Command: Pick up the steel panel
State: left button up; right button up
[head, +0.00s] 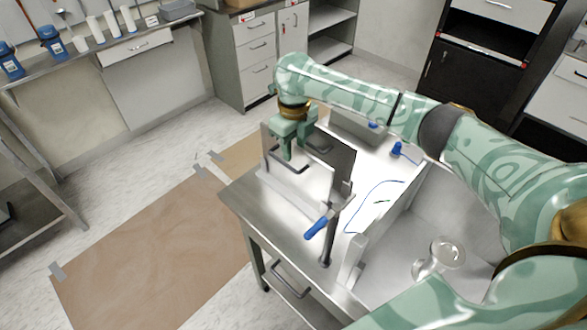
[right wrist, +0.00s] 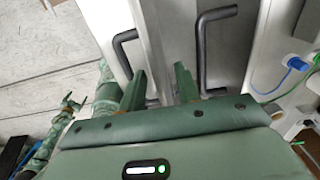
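A flat steel panel (head: 302,184) stands upright on the steel bench, with a bar handle on its near face. A darker upright plate with a similar handle stands just behind it (head: 342,168). My right gripper (head: 287,154) is above and at the upper edge of these plates, pointing down. In the right wrist view its fingers (right wrist: 160,72) are apart, between a left handle (right wrist: 125,52) and a right handle (right wrist: 203,50). A pale plate edge runs between or just below the fingers; contact cannot be told. My left gripper is not clearly in view.
The steel bench (head: 240,197) carries a blue-handled tool (head: 318,226), a blue stopper (head: 397,149) and blue tubing (head: 372,205). A glass flask (head: 440,258) stands at right. A brown sheet (head: 150,260) covers the floor left; a shelf with bottles is beyond.

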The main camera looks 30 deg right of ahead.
jog(key=shift+f, duration=0.15)
grip_shut()
dwell(1.5)
